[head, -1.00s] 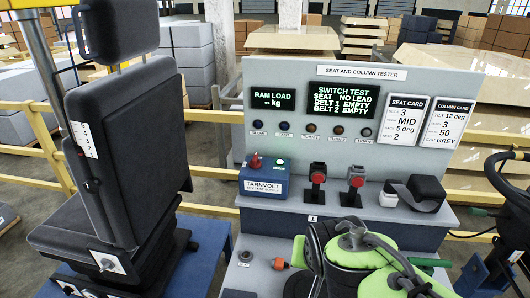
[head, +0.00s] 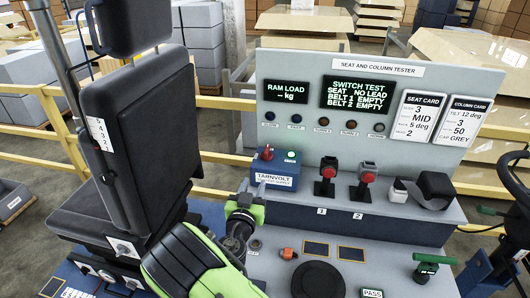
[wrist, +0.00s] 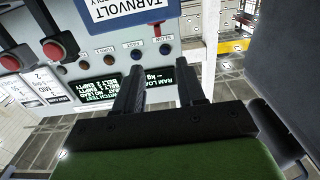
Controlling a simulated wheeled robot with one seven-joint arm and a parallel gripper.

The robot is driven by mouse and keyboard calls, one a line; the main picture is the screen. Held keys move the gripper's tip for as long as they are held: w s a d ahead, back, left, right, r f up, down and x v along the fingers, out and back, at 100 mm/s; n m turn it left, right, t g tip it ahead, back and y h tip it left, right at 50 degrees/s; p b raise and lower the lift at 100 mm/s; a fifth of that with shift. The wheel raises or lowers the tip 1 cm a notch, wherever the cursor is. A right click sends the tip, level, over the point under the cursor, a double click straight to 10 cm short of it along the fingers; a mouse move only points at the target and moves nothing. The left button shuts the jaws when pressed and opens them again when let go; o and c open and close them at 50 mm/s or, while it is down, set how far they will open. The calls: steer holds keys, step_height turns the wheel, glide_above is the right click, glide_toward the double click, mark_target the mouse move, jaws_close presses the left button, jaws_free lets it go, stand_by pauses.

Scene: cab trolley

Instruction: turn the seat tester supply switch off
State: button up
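The seat tester supply is a blue box (head: 272,181) labelled TARNVOLT, on the bench ledge at the left of the grey tester panel. A red switch (head: 267,153) stands on its top left, and a green lamp (head: 291,156) beside it is lit. In the wrist view the box (wrist: 95,10) is at the top, partly cut off, with a bit of red (wrist: 157,27) beside it. My gripper (wrist: 160,78) is open and empty, its dark fingers apart. In the head view my gripper (head: 245,200) is in front of and below the box's left part, apparently not touching the switch.
The tester panel (head: 420,103) has lit displays and a row of lamps behind the box. Two red-topped buckles (head: 328,173) stand to its right. The black seat (head: 140,150) rises close at the left. A black disc (head: 318,281) lies on the lower bench.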

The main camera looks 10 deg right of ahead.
mark_target(265, 155)
steer(key=p+x, duration=0.4)
steer(key=x, duration=1.1)
steer(key=shift+w+d, duration=0.3)
steer(key=shift+c, duration=0.4)
jaws_close()
